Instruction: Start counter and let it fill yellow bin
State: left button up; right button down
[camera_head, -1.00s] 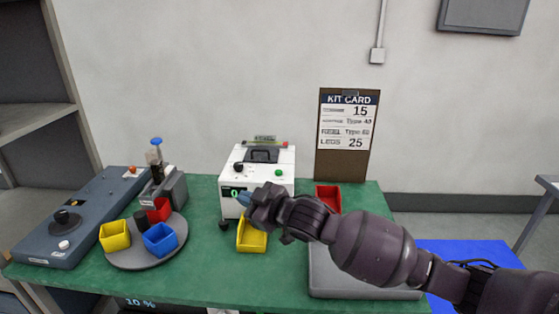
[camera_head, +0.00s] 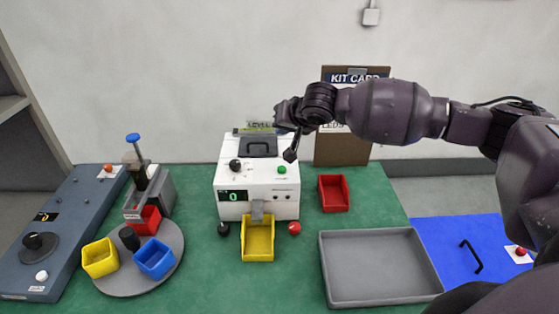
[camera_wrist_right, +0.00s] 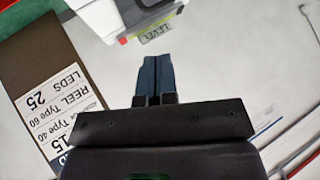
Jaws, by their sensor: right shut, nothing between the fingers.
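The counter (camera_head: 230,207) is a white box with a display reading 0, a green button (camera_head: 282,169) and a black knob (camera_head: 235,165) on its top. A metal chute (camera_head: 257,210) comes out of its front. The yellow bin (camera_head: 258,246) stands on the green table below the chute; I see no parts in it. My right gripper (camera_head: 290,155) hangs above the counter's right side, close to the green button. In the right wrist view its blue fingers (camera_wrist_right: 153,75) are together and empty. My left gripper is not in view.
A red bin (camera_head: 333,194) and a grey tray (camera_head: 328,290) lie to the right. A round turntable (camera_head: 170,275) with small yellow, red and blue bins is at left, near a blue-grey bench unit (camera_head: 65,240). The kit card (camera_head: 340,150) stands behind, partly hidden by my arm.

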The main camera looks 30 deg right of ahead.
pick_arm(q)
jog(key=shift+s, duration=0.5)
pick_arm(e)
jog(key=m, duration=0.2)
jog(key=shift+s+d+f+m, duration=0.1)
jog(key=shift+s+f+m, duration=0.05)
jog(key=shift+s+m, duration=0.2)
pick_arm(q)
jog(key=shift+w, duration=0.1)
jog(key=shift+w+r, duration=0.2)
pick_arm(e)
jog(key=shift+f, duration=0.1)
